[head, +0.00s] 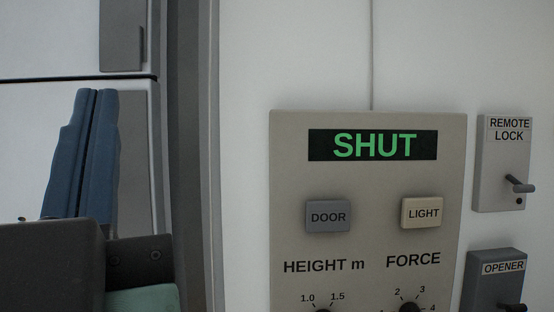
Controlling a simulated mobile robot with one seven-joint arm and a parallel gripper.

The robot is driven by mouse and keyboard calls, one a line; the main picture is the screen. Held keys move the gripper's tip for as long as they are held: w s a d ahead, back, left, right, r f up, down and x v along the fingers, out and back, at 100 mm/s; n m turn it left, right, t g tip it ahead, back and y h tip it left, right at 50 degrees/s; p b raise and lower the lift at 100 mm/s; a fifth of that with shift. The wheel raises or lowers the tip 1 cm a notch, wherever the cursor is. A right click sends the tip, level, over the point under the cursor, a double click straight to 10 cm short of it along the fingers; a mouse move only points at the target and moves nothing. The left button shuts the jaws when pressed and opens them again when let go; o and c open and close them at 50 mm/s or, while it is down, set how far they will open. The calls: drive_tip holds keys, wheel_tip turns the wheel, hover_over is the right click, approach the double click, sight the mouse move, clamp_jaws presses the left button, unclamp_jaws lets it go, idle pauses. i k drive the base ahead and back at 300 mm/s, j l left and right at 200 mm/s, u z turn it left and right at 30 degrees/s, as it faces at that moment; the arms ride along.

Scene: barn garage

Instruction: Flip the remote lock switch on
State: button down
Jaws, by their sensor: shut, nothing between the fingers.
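The remote lock box (490,164) is a small light grey plate on the wall at the right, labelled "REMOTE LOCK". Its switch (519,184) is a dark lever sticking out from the lower part of the plate, with a small dark dot below it. My gripper (96,92) is at the far left, with two blue fingers pointing up and pressed together, empty. It is well to the left of the switch and touches nothing that I can see.
A beige control panel (287,189) lies between my gripper and the lock box. It has a green "SHUT" display (373,145), a DOOR button (328,216), a LIGHT button (422,213) and knobs cut off below. An opener box (495,285) sits under the lock.

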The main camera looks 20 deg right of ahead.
sight(518, 187)
drive_tip(key=z, duration=1.8)
drive_tip(key=i+l, duration=0.25)
drive_tip(key=i, duration=0.25)
drive_tip(key=i+l, duration=0.2)
drive_tip(key=i, duration=0.35)
